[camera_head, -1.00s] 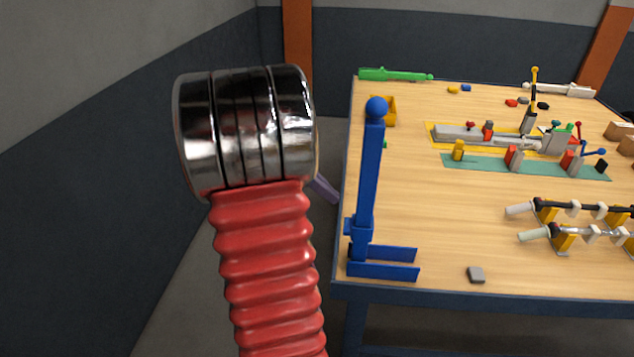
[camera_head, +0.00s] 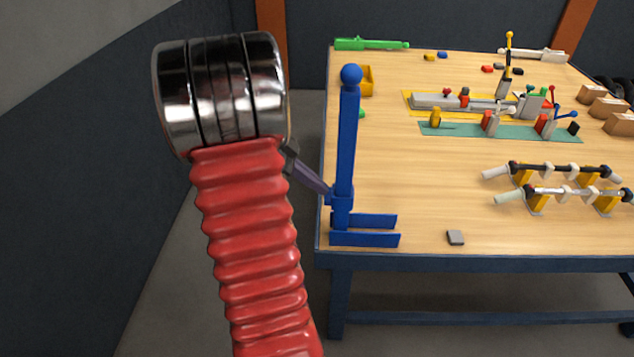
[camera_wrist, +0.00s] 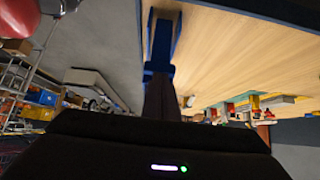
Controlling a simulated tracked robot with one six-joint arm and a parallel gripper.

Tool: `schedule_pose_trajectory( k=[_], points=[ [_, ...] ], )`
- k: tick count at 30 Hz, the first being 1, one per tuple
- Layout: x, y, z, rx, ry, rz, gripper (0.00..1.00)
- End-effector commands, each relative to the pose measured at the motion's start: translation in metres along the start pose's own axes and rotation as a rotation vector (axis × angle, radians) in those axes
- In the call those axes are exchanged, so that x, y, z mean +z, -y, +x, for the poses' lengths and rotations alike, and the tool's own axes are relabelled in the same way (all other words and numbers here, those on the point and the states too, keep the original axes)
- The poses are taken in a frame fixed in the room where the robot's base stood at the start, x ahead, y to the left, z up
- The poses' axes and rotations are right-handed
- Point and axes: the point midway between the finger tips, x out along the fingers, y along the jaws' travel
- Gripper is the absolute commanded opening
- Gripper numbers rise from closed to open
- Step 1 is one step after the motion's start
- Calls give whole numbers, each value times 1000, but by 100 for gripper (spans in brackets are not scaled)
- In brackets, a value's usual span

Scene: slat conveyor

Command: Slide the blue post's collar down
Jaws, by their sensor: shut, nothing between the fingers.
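The blue post (camera_head: 346,140) stands upright at the table's near left corner, with a ball top and a two-pronged foot. Its blue collar (camera_head: 340,198) is low on the post, a little above the foot. My gripper (camera_head: 325,189) is shut and empty, with its purple-grey fingers reaching from behind my red sleeve to the collar's left side. In the head view the fingertips meet or nearly meet the collar; I cannot tell if they touch. In the wrist view my gripper (camera_wrist: 160,80) points at the blue collar (camera_wrist: 157,69), and the tips' contact is unclear.
The wooden table (camera_head: 420,215) has a grey block (camera_head: 455,237) right of the post's foot. Two roller assemblies (camera_head: 560,170) and a teal mat (camera_head: 465,131) with fixtures lie further right. A yellow bin (camera_head: 368,80) is behind the post. Left of the table is open floor.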

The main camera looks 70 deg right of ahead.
Motion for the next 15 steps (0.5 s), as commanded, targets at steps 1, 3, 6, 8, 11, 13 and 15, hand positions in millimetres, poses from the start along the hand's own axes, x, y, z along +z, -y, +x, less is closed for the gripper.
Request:
schedule_pose_trajectory(
  k=[1,3,6,8,11,13,15],
  points=[
    [2,0,2,1,-1,-2,0],
    [7,0,7,2,-1,-2,0],
    [18,0,18,3,-2,-4,0],
    [25,0,26,3,-2,-4,0],
    [38,0,38,3,-2,-3,0],
    [44,0,45,2,-2,-3,0],
    [49,0,50,2,-1,-1,0]
  ],
)
